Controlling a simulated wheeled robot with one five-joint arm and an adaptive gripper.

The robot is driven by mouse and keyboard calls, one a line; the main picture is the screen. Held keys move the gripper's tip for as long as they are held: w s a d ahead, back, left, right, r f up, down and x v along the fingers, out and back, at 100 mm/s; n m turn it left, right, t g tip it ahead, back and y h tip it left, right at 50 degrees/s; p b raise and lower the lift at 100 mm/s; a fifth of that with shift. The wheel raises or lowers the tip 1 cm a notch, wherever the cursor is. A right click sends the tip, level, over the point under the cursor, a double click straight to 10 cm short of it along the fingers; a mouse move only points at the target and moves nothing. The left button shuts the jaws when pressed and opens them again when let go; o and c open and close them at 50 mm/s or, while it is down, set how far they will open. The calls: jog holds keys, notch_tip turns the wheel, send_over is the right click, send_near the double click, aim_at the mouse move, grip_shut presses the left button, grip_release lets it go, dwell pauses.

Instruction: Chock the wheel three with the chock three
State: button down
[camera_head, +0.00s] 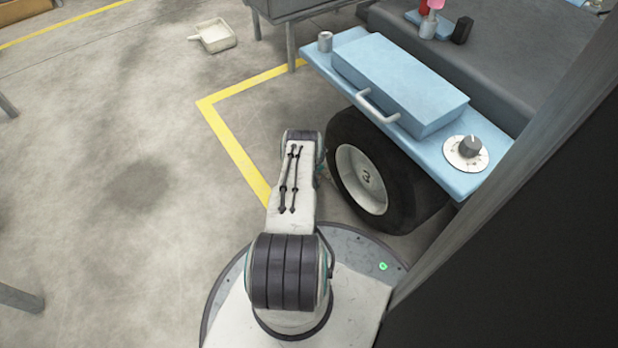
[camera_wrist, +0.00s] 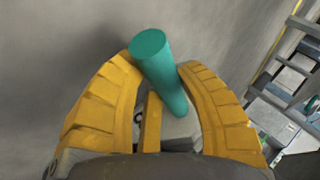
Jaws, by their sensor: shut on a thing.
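Wheel three (camera_head: 377,175) is a black tyre with a pale hub marked 3, under the blue-topped cart in the head view. A pale part (camera_wrist: 181,126) shows just below the cylinder between the fingers. The rest of the chock is hidden, and I cannot read a number on it. In the head view my arm hides the gripper and the held thing. I cannot tell how far the chock is from the wheel.
The blue cart shelf (camera_head: 460,178) with a handle and dial overhangs the wheel. A yellow floor line (camera_head: 233,150) runs left of my arm. A white tray (camera_head: 215,36) lies on the floor at the back. Open concrete floor (camera_head: 110,150) lies at left. A dark post (camera_head: 520,190) stands close at right.

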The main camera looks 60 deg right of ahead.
dwell(0.4)
jog(key=c, duration=0.8)
grip_release()
jog(key=shift+s, duration=0.1)
jog(key=shift+a+r, duration=0.1)
jog(key=shift+a, duration=0.05)
jog(key=v, duration=1.1)
jog(key=shift+r, duration=0.35)
jog(key=shift+s+a, duration=0.1)
jog(key=shift+a, duration=0.1)
